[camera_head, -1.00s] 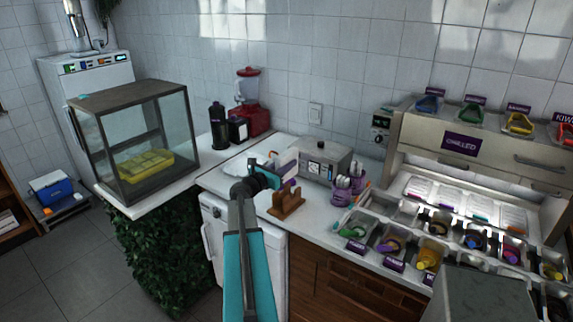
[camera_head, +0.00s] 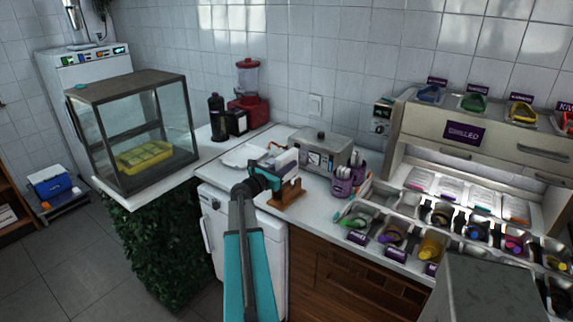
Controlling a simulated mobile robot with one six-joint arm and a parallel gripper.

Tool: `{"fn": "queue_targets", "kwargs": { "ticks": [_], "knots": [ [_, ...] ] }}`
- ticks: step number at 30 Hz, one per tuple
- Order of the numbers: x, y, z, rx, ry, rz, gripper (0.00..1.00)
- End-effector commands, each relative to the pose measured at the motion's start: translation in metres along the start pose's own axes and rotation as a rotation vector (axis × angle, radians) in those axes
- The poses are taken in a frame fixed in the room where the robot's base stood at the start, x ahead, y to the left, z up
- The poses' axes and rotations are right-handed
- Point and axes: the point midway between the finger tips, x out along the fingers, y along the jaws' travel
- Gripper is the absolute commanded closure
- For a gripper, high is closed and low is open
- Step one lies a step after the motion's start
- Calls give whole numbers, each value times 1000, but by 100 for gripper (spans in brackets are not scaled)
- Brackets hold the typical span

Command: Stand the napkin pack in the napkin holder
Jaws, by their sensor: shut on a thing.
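My gripper (camera_head: 276,168) is shut on the napkin pack (camera_head: 288,159), a small white block that stands out past the jaws. My gripper and arm hide part of it. The brown wooden napkin holder (camera_head: 287,194) stands on the white counter, just below the pack in the picture. The pack overlaps the holder's top edge from this view. I cannot tell whether the pack is between the holder's uprights or still above them.
A grey metal box (camera_head: 321,153) stands behind the holder. Purple cups (camera_head: 343,184) with utensils are to its right, and topping tubs (camera_head: 390,234) further right. White sheets (camera_head: 243,154) lie at the left. A glass case (camera_head: 133,130) stands further left.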

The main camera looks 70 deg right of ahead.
Motion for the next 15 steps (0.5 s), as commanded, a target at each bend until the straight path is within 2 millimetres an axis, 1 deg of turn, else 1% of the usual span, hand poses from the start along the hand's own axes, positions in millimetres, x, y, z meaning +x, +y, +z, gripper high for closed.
{"fn": "queue_targets", "kwargs": {
  "ticks": [1,15],
  "knots": [
    [0,0,-5,0,0,0,99],
    [0,0,-29,0,0,0,99]
  ]
}}
